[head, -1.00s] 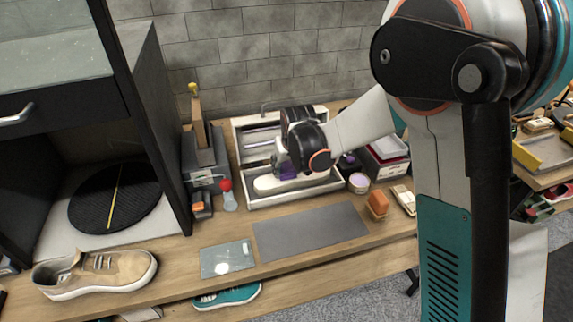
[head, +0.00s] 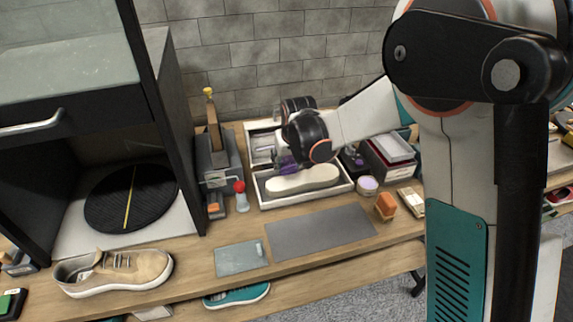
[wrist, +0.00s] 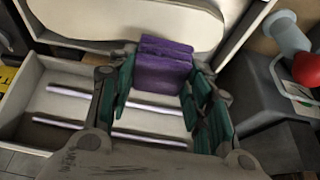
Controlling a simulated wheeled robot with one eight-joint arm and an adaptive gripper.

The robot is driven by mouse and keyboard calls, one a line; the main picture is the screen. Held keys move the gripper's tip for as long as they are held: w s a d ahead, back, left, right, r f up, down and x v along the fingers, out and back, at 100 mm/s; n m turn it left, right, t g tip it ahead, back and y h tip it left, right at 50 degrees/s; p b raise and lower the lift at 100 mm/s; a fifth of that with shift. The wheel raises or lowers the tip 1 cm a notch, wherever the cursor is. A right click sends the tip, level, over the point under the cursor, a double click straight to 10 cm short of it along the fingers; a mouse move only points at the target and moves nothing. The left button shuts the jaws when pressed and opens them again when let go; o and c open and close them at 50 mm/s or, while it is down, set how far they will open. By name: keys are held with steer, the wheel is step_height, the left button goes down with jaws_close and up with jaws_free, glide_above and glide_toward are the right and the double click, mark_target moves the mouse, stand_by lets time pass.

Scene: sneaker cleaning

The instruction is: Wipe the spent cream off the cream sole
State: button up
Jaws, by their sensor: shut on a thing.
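The cream sole (head: 303,179) lies in the front bay of a white tray; it also shows at the top of the wrist view (wrist: 130,18). Its upper face looks pale and even; I cannot tell whether cream is on it. My gripper (wrist: 150,85) is shut on a purple cloth or pad (wrist: 163,68). In the wrist view the purple piece is at the sole's near edge; I cannot tell whether they touch. In the head view the purple piece (head: 287,162) shows just behind the sole's left part, under my wrist.
The white tray's (head: 310,201) back bay holds pale rods (wrist: 110,93). A red-topped bottle (head: 241,197) and a grey box stand left of it, a round jar (head: 368,184) and an orange-topped brush (head: 386,205) right. A grey mat (head: 320,231) lies bare in front. A tan shoe (head: 115,271) is front left.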

steer(key=shift+d+r+p, duration=0.1)
steer(key=shift+r+p, duration=0.9)
steer(key=shift+r, duration=0.95)
